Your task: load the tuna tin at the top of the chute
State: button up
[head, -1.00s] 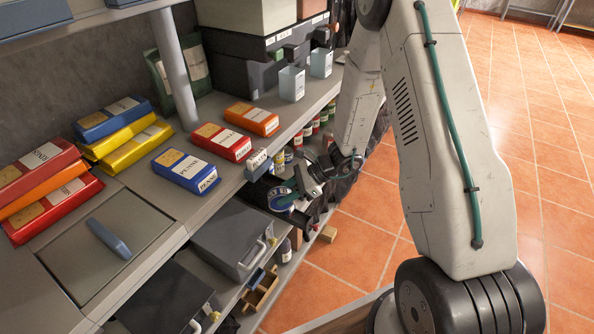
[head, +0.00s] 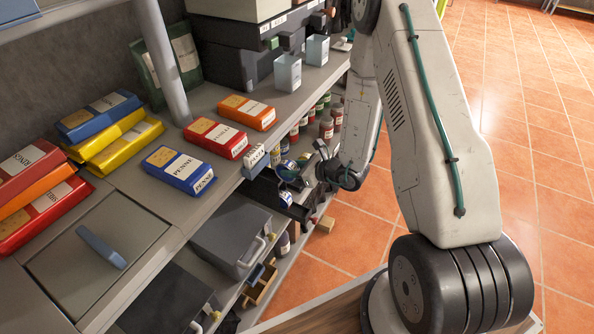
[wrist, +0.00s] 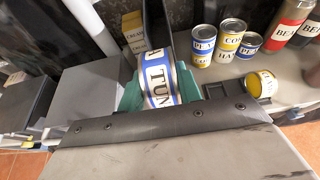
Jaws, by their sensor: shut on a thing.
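The tuna tin (wrist: 160,84), with a blue and white band lettered TUN, sits between the green fingertips of my gripper (wrist: 158,92) in the wrist view. The gripper is shut on it, and the tin looks tilted. In the head view my gripper (head: 300,178) is at the front edge of the shelf unit, beside dark panels, and partly hides the tin. A dark upright panel (wrist: 184,42) stands just beyond the tin in the wrist view. I cannot tell whether it belongs to the chute, or whether the tin touches it.
Several tins, such as a yellow and white one (wrist: 230,38), stand right of the tin in the wrist view. A yellow tin (wrist: 262,84) lies by a small dark tray. Pasta boxes, including a blue one (head: 180,169), lie on the counter. The tiled floor (head: 510,120) is open.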

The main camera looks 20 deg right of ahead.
aim_at(279, 164)
jog(key=shift+w+a+f, duration=0.1)
jog(key=shift+w+a, duration=0.65)
jog(key=shift+w, duration=0.25)
jog(key=shift+w+a+f, duration=0.1)
jog(key=shift+w+a, duration=0.6)
jog(key=shift+w, duration=0.25)
jog(key=shift+w+a+f, duration=0.3)
jog(key=shift+w+f, duration=0.15)
jog(key=shift+f, duration=0.15)
jog(key=shift+w+a+f, duration=0.3)
jog(key=shift+w+f, duration=0.1)
jog(key=shift+f, duration=0.15)
jog(key=o, duration=1.2)
jog(key=shift+c, duration=0.2)
jog(key=shift+s, duration=0.1)
